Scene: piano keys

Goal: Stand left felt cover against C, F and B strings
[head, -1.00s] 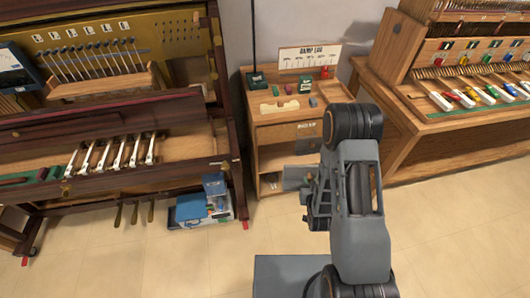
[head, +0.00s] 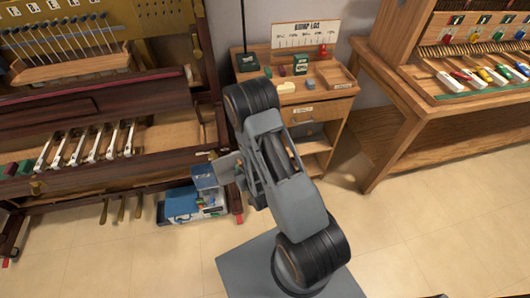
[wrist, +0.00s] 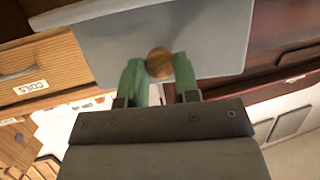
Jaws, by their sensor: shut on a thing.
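My gripper (wrist: 158,80) is shut on a round wooden knob (wrist: 159,64) on a flat grey panel, which I take to be the felt cover (wrist: 215,30). Its green fingers close on either side of the knob. In the head view the gripper is mostly hidden behind my arm, and a bit of the grey cover (head: 226,166) shows at its left. It is in the air in front of the open upright piano at the left. That piano's strings (head: 62,40) rise in a slanted row at the upper left, under white labels too small to read.
The piano's ledge carries several white-topped keys (head: 85,146) and green and dark red blocks (head: 12,168). A blue and white box (head: 182,203) stands on the floor below. A wooden cabinet (head: 320,105) and a workbench (head: 400,120) stand to the right. The foreground floor is clear.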

